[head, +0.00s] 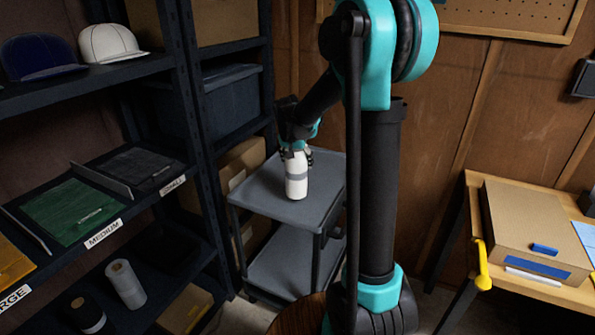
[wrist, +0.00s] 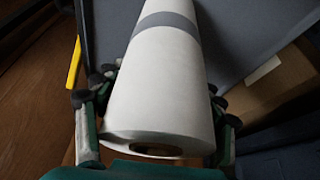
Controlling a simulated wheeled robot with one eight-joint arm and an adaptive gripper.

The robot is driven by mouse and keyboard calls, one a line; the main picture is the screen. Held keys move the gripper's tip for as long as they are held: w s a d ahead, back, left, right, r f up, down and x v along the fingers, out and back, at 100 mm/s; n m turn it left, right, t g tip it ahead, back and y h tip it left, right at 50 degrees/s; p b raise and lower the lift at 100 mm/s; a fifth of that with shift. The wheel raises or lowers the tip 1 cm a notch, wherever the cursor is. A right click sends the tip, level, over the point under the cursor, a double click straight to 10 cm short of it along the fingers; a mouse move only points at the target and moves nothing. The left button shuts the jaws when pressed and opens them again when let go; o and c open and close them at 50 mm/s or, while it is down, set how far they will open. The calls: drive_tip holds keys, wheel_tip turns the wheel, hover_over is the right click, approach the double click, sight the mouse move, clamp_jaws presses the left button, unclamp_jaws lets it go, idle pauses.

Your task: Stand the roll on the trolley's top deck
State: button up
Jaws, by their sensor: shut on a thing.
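The roll (head: 296,178) is white with a grey band and is upright in the head view, at the trolley's top deck. My gripper (head: 296,153) is shut on its upper part from above. In the wrist view the roll (wrist: 165,75) runs away from the camera between the two fingers of my gripper (wrist: 155,115), its near end with a core hole facing me. The trolley's grey top deck (head: 262,197) lies beneath the roll. I cannot tell for sure whether the roll's lower end touches the deck. The deck also shows in the wrist view (wrist: 235,35).
The trolley has a lower deck (head: 285,262). A dark shelf rack at left holds caps (head: 108,43), folded cloth (head: 72,208) and more rolls (head: 125,283). A wooden workbench (head: 470,215) with a cardboard box (head: 530,225) stands at right. The deck around the roll is clear.

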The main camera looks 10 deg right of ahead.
sight(294, 150)
drive_tip(key=shift+f, duration=1.85)
drive_tip(key=o, duration=1.6)
drive_tip(key=shift+c, duration=0.2)
drive_tip(key=v, duration=1.1)
drive_tip(key=shift+s+r, duration=0.15)
drive_tip(key=shift+r, duration=0.25)
drive_tip(key=s+d+f+n, duration=0.1)
drive_tip(key=s+f+n, duration=0.1)
drive_tip(key=s+f, duration=0.3)
drive_tip(key=s+d+f+n+y, duration=0.1)
drive_tip(key=s+f, duration=0.4)
drive_tip(key=s, duration=0.8)
drive_tip(key=s+d+f+n+y, duration=0.1)
drive_tip(key=s+d+f+n, duration=0.1)
drive_tip(key=s+f, duration=0.3)
drive_tip(key=s+d, duration=0.1)
drive_tip(key=s, duration=0.3)
drive_tip(key=shift+f+n, duration=0.2)
drive_tip(key=shift+n, duration=0.2)
